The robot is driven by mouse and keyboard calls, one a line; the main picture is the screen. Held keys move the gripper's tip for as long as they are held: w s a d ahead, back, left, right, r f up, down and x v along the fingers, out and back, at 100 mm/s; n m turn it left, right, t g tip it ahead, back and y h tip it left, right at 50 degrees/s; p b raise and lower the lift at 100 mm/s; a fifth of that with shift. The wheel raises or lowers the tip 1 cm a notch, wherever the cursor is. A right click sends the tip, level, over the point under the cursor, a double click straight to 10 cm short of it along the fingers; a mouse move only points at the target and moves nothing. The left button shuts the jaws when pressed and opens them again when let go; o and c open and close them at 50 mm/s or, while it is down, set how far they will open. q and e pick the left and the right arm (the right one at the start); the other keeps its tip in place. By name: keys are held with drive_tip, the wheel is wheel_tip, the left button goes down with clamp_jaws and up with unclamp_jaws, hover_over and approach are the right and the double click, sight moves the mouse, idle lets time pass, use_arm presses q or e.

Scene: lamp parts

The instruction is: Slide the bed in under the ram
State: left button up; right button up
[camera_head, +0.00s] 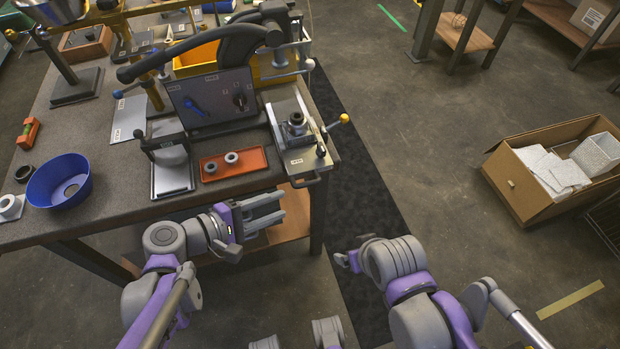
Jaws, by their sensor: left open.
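The bed (289,107) is a pale metal slide plate at the table's right front corner, with a dark round fixture standing on it and a handle at its front edge. The press (216,98) stands behind and left of it, with a dark panel and a thick black curved arm. The ram seems to be the grey part (279,58) at the arm's right end; its lower end is hard to make out. My left gripper (281,213) is open and empty, below and in front of the bed, apart from it.
A red tray (234,163) with two small rings lies left of the bed. A blue bowl (59,183) is at the table's left front. A yellow-knobbed lever (337,122) sticks out by the bed. An open cardboard box (530,192) stands on the floor at right.

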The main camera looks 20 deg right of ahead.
sight(312, 183)
use_arm(q)
drive_tip(key=shift+w+d+r+n+h, duration=0.15)
drive_tip(key=shift+w+d+n+h, duration=0.1)
drive_tip(key=shift+w+d+h, duration=0.25)
drive_tip(key=shift+w+d+r+n+h, duration=0.1)
drive_tip(key=shift+w+d+n+h, duration=0.2)
drive_tip(key=shift+w, duration=0.25)
drive_tip(key=b+x, duration=0.1)
drive_tip(key=x, duration=0.9)
drive_tip(key=c, duration=0.7)
clamp_jaws()
drive_tip(key=shift+s+f, duration=0.1)
drive_tip(key=shift+s, duration=0.05)
